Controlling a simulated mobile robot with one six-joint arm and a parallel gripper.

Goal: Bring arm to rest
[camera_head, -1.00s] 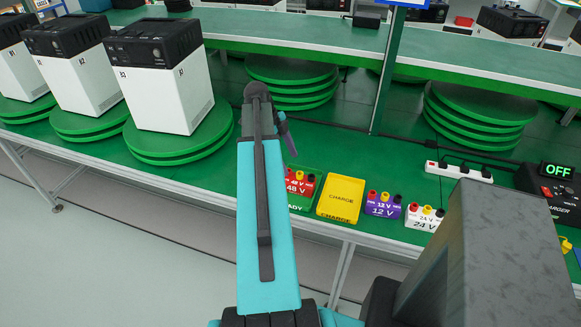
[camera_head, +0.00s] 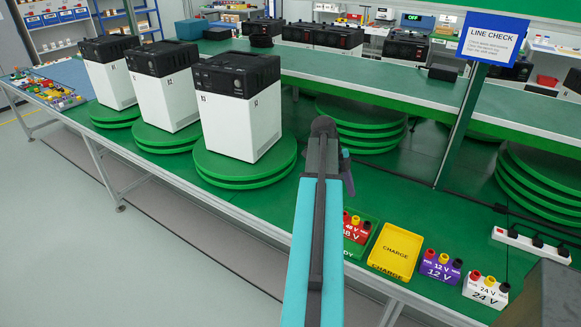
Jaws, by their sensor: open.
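My arm (camera_head: 318,215), a teal link with a dark grey strip, rises from the bottom middle to a dark rounded joint at its top. It passes in front of the green bench, between the white machines and the small coloured blocks. A small dark purplish part shows just right of the joint, partly hidden behind the link. I cannot make out fingers, so my gripper is not seen.
Three white machines with black tops, the nearest (camera_head: 238,125) included, stand on green turntables left of my arm. A yellow CHARGE tray (camera_head: 395,250), a purple 12 V block (camera_head: 440,264) and a white 24 V block (camera_head: 485,290) lie right. A LINE CHECK sign (camera_head: 493,40) stands behind.

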